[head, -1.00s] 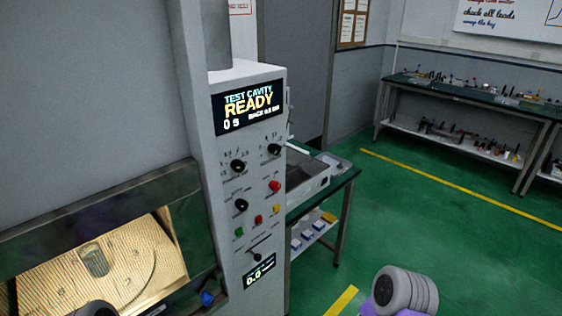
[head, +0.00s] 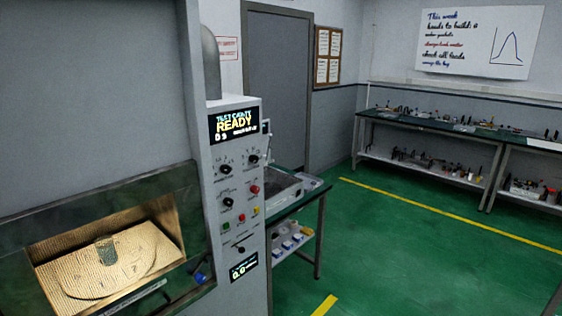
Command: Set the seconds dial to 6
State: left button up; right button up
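The control panel (head: 238,215) stands upright at the centre left. Its top display (head: 234,124) reads TEST CAVITY READY and 0 s. Three black dials show: an upper left dial (head: 226,170), an upper right dial (head: 253,160) and a lower dial (head: 228,202). Their labels are too small to read, so I cannot tell which one is the seconds dial. A small lower display (head: 243,267) reads 0.0. A glass-like cup (head: 106,250) stands inside the lit cavity (head: 70,272) at the lower left. Neither of my grippers shows.
Another workbench (head: 440,130) lines the back wall. The green floor (head: 420,240) at right is open.

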aim_at(254, 159)
jog(key=z, duration=1)
jog(key=i, duration=1.75)
jog(key=u, duration=0.65)
